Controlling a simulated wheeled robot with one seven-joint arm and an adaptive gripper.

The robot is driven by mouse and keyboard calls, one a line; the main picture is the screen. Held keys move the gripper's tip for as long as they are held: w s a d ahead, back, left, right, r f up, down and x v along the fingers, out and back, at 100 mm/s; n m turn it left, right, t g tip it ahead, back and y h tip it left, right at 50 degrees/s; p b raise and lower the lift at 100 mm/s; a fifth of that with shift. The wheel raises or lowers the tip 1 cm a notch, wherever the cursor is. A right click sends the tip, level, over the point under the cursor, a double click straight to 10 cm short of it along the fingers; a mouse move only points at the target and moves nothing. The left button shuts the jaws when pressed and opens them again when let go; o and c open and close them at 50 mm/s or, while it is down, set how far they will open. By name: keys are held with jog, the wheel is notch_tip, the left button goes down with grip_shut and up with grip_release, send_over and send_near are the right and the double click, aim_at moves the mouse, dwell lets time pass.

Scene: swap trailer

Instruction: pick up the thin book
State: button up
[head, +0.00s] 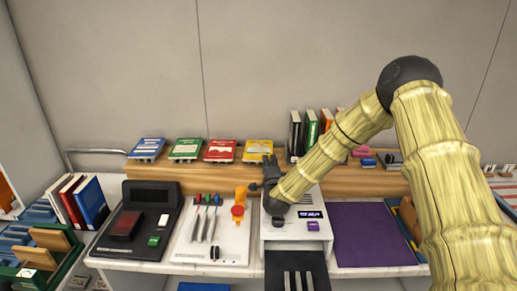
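Several books are in the head view, and I cannot tell which one is the thin book. Blue (147,148), green (186,149), red (220,151) and yellow (258,151) books rest tilted along the wooden ledge. A row of upright books (311,130) stands farther right on the ledge, partly behind my arm. Red, white and blue books (84,200) lean together at the far left. My dark gripper (262,173) is in front of the ledge, just below the yellow book. Its fingers look spread, with nothing visible between them.
A black card terminal (137,220), a white panel with coloured-handled tools (213,232) and a white device with a display (292,228) fill the counter. A purple mat (370,235) lies bare to the right. Small pink and blue items sit on the ledge's right part.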

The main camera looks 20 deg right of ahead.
jog(key=shift+w+d, duration=0.15)
jog(key=shift+w, duration=0.85)
grip_shut()
jog(key=shift+r, duration=0.1)
